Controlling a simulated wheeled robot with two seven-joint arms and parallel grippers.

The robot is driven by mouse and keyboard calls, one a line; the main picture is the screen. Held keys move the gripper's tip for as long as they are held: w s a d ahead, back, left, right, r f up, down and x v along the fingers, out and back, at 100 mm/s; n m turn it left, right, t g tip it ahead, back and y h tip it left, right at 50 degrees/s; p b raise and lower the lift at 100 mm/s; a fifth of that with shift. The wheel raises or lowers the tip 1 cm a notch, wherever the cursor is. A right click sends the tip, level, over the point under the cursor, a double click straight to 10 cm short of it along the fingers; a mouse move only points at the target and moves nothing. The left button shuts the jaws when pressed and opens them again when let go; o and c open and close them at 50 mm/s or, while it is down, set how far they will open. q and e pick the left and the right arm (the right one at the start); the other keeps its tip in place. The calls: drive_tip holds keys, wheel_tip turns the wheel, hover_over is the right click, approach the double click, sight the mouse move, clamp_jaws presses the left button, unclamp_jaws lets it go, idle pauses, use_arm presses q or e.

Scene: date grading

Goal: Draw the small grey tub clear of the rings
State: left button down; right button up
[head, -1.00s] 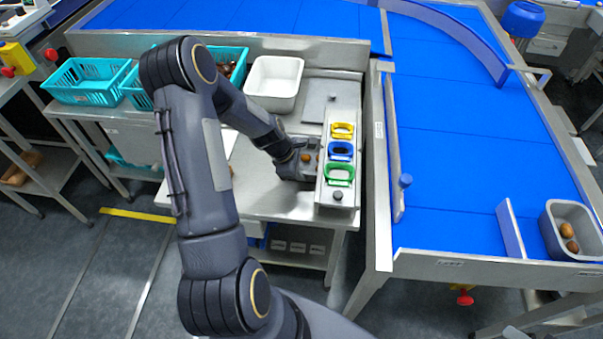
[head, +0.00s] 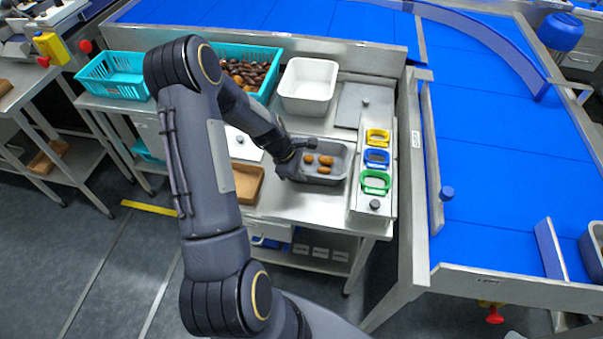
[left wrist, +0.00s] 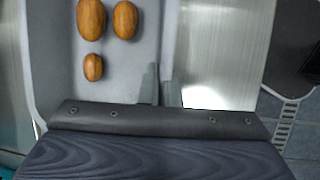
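The small grey tub (head: 347,150) stands on the steel bench with three brown dates (head: 325,160) in it. My left gripper (head: 297,158) is at the tub's left end. In the left wrist view its two fingers (left wrist: 161,88) are close together on either side of the tub's wall (left wrist: 167,40), shut on it. My right gripper is not in view.
A white tub (head: 308,103) and a grey plate (head: 352,118) with a knob lie behind. Teal crates (head: 112,88) stand at the back left, one holding dark dates. A brown tray (head: 246,200) is at front left. The blue conveyor (head: 500,170) is right, beyond the ring rail.

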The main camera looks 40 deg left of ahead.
use_arm(q)
drive_tip(key=c, duration=1.6)
unclamp_jaws()
drive_tip(key=shift+o, duration=0.2)
drive_tip(key=v, duration=0.8)
drive_tip(key=shift+b, duration=0.3)
